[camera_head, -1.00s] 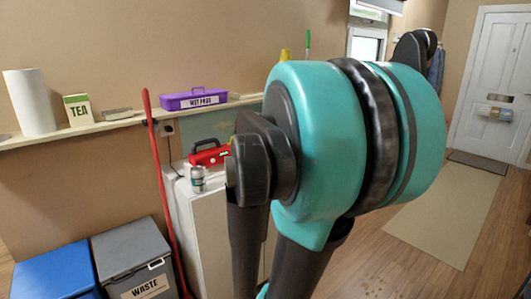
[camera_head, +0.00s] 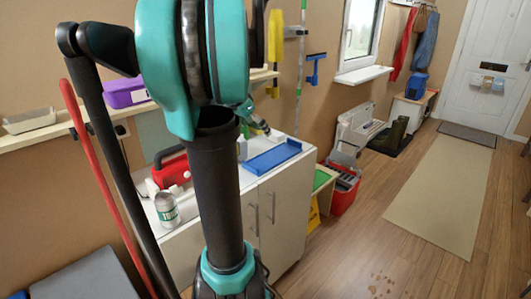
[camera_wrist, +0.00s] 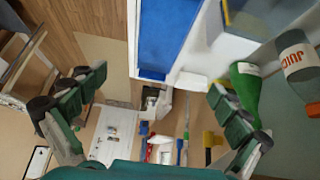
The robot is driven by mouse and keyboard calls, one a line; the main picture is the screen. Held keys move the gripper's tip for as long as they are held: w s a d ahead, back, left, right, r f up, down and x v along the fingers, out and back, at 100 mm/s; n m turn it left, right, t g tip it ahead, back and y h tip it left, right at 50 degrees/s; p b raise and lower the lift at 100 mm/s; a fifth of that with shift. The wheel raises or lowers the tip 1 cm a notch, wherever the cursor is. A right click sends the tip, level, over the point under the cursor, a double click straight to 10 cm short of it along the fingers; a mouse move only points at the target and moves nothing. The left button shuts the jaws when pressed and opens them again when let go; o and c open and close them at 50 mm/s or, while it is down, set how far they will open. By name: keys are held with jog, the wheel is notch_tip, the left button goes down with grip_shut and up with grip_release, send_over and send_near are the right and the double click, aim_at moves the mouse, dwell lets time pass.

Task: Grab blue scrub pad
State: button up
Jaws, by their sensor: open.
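I cannot make out a blue scrub pad for certain. A flat blue tray (camera_head: 272,157) lies on the white cabinet top in the head view. The wrist view shows a long blue surface (camera_wrist: 165,30) that looks like the same tray, with a darker blue end edge. My gripper (camera_wrist: 155,98) is open in the wrist view, its two green-and-dark fingers spread wide with nothing between them. The blue surface lies beyond the gap between the fingers. In the head view, my arm covers part of the cabinet and shelf, and the gripper is mostly hidden.
On the white cabinet (camera_head: 283,215) stand a red case (camera_head: 170,172) and a can (camera_head: 167,209). A green bottle (camera_wrist: 246,88) and a juice bottle (camera_wrist: 297,62) are near the right finger.

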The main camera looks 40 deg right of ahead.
aim_at(275, 157)
jog(key=x, duration=1.7)
jog(key=shift+f, duration=0.2)
jog(key=shift+c, duration=0.2)
jog(key=c, duration=0.8)
